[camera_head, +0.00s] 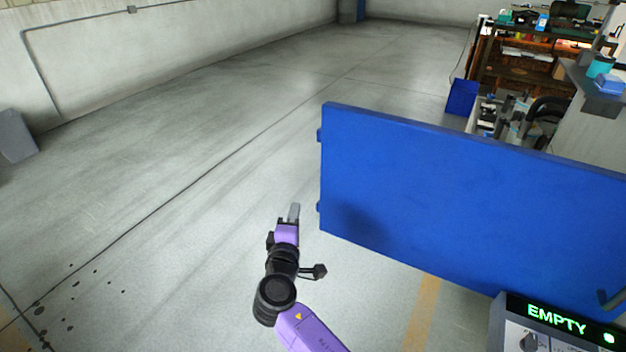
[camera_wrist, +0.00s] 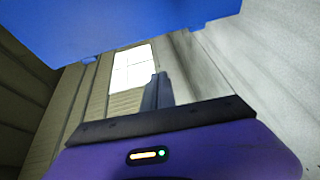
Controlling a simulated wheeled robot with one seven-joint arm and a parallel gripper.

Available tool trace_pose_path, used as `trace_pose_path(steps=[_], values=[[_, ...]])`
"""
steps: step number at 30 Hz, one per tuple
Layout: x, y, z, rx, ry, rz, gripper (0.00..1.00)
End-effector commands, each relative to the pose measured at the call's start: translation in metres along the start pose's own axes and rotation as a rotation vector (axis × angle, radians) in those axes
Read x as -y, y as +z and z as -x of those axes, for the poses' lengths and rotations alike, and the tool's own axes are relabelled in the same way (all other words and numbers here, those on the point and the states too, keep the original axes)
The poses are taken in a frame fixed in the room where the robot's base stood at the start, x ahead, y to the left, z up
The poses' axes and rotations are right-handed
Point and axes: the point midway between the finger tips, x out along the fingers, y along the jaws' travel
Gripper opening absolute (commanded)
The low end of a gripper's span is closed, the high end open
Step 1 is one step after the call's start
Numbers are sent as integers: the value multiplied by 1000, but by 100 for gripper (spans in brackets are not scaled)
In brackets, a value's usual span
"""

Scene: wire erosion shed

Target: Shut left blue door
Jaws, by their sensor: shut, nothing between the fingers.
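A large blue door (camera_head: 450,200) stands swung out on the right side of the head view, with small hinge-like tabs on its left edge. A dark handle (camera_head: 608,299) shows near its lower right end. My gripper (camera_head: 294,212) is shut and empty, to the left of the door's left edge and apart from it in the picture. In the wrist view the blue door (camera_wrist: 130,25) fills the upper part, above and ahead of my gripper (camera_wrist: 158,90). The distance between fingers and door is hard to tell.
A machine panel (camera_head: 550,325) reading "EMPTY" stands at the lower right. A cluttered workbench (camera_head: 530,60) and a blue bin (camera_head: 462,97) are behind the door. A grey bin (camera_head: 15,135) is at the far left. The floor left of the door is clear.

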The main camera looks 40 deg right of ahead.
Motion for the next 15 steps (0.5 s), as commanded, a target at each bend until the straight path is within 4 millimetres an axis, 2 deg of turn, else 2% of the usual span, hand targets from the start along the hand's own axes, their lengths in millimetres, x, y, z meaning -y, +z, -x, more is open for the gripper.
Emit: trace_pose_path(steps=[1, 3, 6, 11, 15], values=[[-13, -5, -7, 20, 23, 9, 0], [-25, -7, -12, 43, 46, 22, 0], [-34, -8, -18, 62, 62, 32, 0], [-38, -7, -33, 68, 67, 34, 0], [-40, -6, -57, 68, 66, 33, 0]])
